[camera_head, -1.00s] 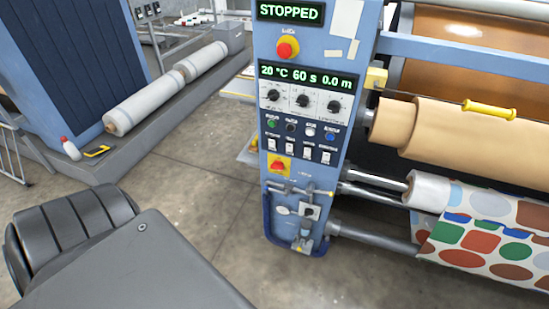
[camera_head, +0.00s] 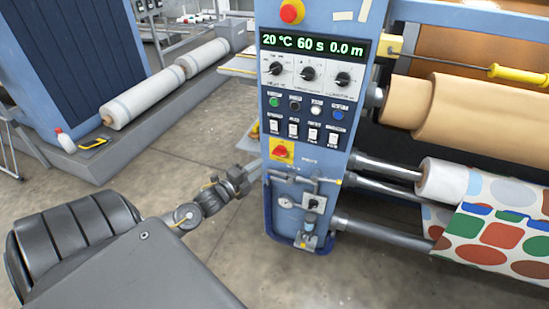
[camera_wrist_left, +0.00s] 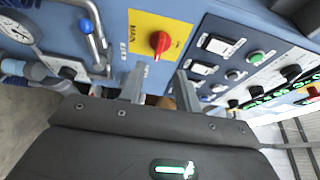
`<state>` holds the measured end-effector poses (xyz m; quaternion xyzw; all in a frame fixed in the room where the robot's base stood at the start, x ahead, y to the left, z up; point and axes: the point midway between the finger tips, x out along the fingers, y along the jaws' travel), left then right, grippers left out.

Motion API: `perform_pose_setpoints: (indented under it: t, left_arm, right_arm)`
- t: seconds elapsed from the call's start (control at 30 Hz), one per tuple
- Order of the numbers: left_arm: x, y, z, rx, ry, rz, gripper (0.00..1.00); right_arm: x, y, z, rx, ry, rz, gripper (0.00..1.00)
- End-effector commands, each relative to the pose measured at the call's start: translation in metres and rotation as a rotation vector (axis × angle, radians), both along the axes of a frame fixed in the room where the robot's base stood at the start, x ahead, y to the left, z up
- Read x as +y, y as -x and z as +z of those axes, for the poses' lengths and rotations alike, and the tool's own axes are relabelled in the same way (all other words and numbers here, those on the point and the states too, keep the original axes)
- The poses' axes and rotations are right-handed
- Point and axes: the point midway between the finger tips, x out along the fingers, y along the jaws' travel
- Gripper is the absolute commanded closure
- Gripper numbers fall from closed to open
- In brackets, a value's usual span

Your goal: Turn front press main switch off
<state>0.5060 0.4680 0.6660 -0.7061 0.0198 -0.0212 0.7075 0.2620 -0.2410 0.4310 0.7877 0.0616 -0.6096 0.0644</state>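The main switch (camera_head: 281,151) is a red rotary knob on a yellow plate, low on the blue front panel of the press. In the left wrist view its red knob (camera_wrist_left: 160,43) shows close up, with the plate lettered "MAIN". My left gripper (camera_head: 256,168) is beside the panel's left edge, slightly below and left of the switch. In the left wrist view the two fingers of the gripper (camera_wrist_left: 160,72) are apart with nothing between them, pointing toward the switch; I see no contact. My right gripper is out of view.
Above the switch are rocker switches (camera_head: 293,130), coloured buttons, dials and a display (camera_head: 313,48) reading 20 °C, 60 s, 0.0 m. Below it are pipes and a valve (camera_head: 311,203). Floor (camera_head: 170,175) left of the panel is open.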

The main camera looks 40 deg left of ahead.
Motion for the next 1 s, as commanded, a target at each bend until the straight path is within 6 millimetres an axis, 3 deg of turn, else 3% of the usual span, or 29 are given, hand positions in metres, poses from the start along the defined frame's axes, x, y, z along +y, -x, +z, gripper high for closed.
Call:
perform_pose_setpoints:
  t: [0.2, 0.43, 0.87, 1.0]
  left_arm:
    - [-0.002, -0.043, 0.000, -0.003, 0.002, 0.002, 0.67]
    - [-0.004, -0.076, -0.001, 0.000, 0.003, 0.002, 0.67]
    - [-0.005, -0.088, -0.001, 0.002, 0.002, 0.001, 0.67]
    - [-0.005, -0.088, -0.001, 0.002, 0.002, 0.001, 0.81]
  right_arm:
    - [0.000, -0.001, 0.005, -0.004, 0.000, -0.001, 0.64]
    - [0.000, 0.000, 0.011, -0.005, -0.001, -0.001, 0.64]
    - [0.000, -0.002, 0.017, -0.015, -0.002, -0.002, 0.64]
    - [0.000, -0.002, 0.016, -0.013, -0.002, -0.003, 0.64]
